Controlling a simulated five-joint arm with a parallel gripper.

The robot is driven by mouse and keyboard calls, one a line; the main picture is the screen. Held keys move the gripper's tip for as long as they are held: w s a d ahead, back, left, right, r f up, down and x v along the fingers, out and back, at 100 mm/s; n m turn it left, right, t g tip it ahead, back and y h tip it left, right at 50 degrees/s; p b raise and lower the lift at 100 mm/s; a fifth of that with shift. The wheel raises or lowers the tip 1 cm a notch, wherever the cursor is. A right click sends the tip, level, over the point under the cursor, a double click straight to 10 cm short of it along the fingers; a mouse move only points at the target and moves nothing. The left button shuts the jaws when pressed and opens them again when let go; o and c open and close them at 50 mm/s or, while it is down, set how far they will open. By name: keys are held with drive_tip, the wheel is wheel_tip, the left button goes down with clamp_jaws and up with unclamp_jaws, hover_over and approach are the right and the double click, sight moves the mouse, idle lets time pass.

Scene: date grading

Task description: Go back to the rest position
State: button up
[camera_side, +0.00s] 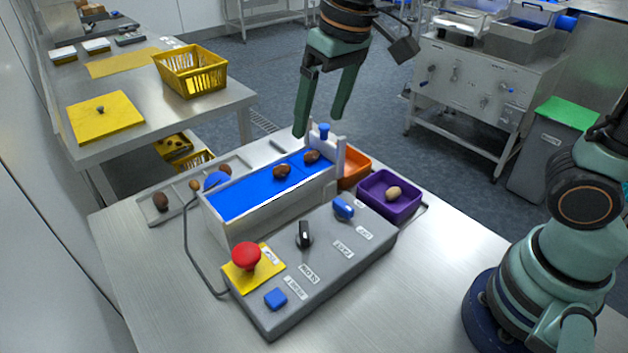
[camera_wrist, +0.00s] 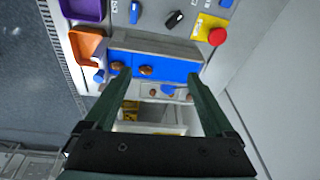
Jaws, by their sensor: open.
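My gripper (camera_side: 322,118) is open and empty. In the side view it hangs fingers down above the far end of the blue belt (camera_side: 240,201). Two brown dates lie on the belt, one near its middle (camera_side: 282,171) and one closer to the far end (camera_side: 311,156). In the wrist view the two green fingers (camera_wrist: 155,92) are spread wide with nothing between their tips, and the belt (camera_wrist: 178,70) with both dates shows beyond them.
A grey control box carries a red button (camera_side: 246,256) and a black knob (camera_side: 304,235). A purple bin (camera_side: 374,207) holds a light date (camera_side: 393,194); an orange bin (camera_side: 357,162) stands behind it. A yellow basket (camera_side: 191,72) stands on the back table. The front right tabletop is clear.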

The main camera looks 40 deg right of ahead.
drive_tip(key=s+d+t, duration=0.1)
drive_tip(key=s+d, duration=0.2)
drive_tip(key=d, duration=0.3)
drive_tip(key=s+d+f+m+t, duration=0.1)
drive_tip(key=s+d+t, duration=0.1)
drive_tip(key=d, duration=0.5)
drive_tip(key=shift+s+f+h, duration=0.2)
drive_tip(key=shift+s+h, duration=0.2)
drive_tip(key=shift+s, duration=0.4)
